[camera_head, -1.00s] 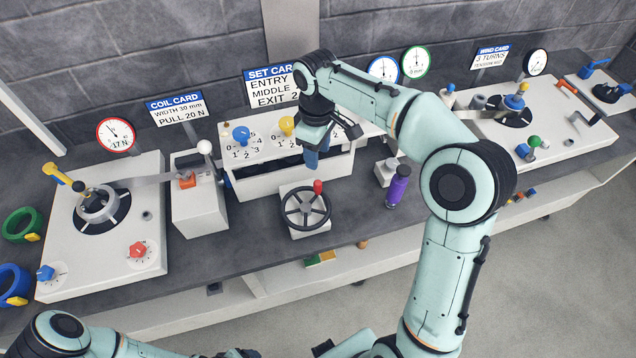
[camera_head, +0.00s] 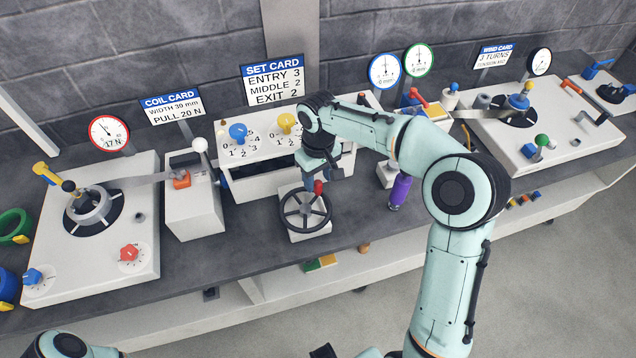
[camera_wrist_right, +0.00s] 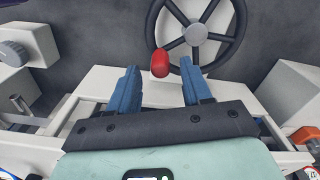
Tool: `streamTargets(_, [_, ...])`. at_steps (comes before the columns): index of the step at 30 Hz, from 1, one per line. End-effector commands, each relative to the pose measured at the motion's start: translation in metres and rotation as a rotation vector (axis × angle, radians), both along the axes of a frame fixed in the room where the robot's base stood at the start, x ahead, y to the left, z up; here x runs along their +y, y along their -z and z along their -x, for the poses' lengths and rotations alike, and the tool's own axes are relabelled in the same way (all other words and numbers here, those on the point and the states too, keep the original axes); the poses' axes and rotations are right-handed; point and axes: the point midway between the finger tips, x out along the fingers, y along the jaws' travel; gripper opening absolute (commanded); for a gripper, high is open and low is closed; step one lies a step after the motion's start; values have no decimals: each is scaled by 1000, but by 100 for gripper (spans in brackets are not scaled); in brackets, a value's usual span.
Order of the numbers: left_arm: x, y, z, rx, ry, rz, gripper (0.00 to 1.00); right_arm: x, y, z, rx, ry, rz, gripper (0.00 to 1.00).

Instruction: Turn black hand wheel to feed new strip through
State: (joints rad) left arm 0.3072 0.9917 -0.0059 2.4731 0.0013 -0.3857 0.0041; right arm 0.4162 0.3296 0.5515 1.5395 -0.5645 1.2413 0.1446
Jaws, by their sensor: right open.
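The black hand wheel (camera_head: 305,209) lies on a white block in front of the white roller stand (camera_head: 262,187). A red knob (camera_head: 318,187) stands on its rim on the far side. My right gripper (camera_head: 329,172) is just behind the wheel, above the stand's front. In the right wrist view the open blue fingers (camera_wrist_right: 160,84) point toward the red knob (camera_wrist_right: 160,63), which shows between and slightly beyond their tips. No contact is visible. The grey strip (camera_head: 140,181) runs from the coil at left to the orange-clamped block (camera_head: 193,200). My left gripper is out of view.
A purple-bodied tool (camera_head: 400,190) stands right of the wheel. The set card (camera_head: 273,81) and the coil card (camera_head: 171,108) stand at the back. The bench front around the wheel is mostly clear.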

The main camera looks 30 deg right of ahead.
Motion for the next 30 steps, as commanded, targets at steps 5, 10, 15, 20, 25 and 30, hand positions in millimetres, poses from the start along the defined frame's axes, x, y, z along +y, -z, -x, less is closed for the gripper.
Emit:
streamTargets(5, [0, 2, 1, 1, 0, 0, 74, 0, 18, 0, 2, 0, -1, 49])
streamTargets(10, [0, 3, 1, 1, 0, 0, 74, 0, 22, 0, -1, 0, 0, 49])
streamTargets(15, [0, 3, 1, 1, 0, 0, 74, 0, 22, 0, -1, 0, 0, 49])
streamTargets(20, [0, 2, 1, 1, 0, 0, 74, 0, 22, 0, -1, 0, 0, 3])
streamTargets(25, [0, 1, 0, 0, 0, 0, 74, 1, 21, -1, -1, -13, 0, 0])
streamTargets(30, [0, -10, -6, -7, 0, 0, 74, 4, 20, -6, 1, -118, 0, 0])
